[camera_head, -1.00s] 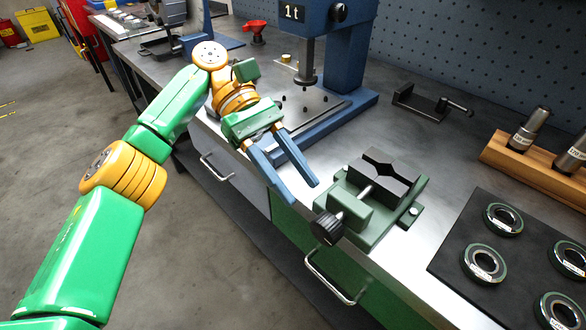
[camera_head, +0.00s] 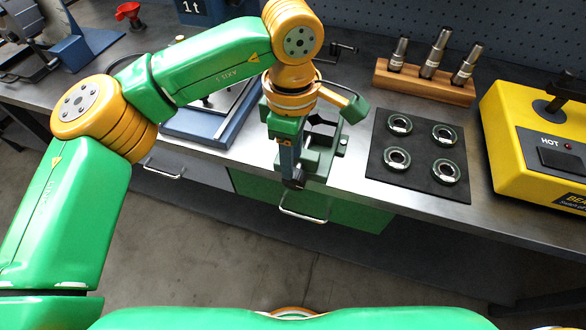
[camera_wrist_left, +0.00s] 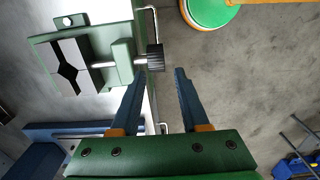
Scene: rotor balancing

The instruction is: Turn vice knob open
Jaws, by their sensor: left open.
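The green vice (camera_head: 322,150) stands at the bench's front edge, partly hidden behind my left arm in the head view. Its body and dark jaws (camera_wrist_left: 72,66) show at the upper left of the left wrist view, with a gap between the jaws. The black ribbed knob (camera_wrist_left: 155,57) sits at the end of the vice's screw; in the head view the knob (camera_head: 294,181) shows just below my fingers. My left gripper (camera_wrist_left: 160,76) is open and empty. Its blue fingertips are just short of the knob, which is nearer the left finger in the wrist view.
A black mat (camera_head: 374,166) with several dark rings lies right of the vice. A wooden block (camera_head: 424,84) holding several tool holders stands behind, and a yellow heater (camera_head: 520,130) is at the far right. A drawer handle (camera_head: 303,216) juts out below the knob.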

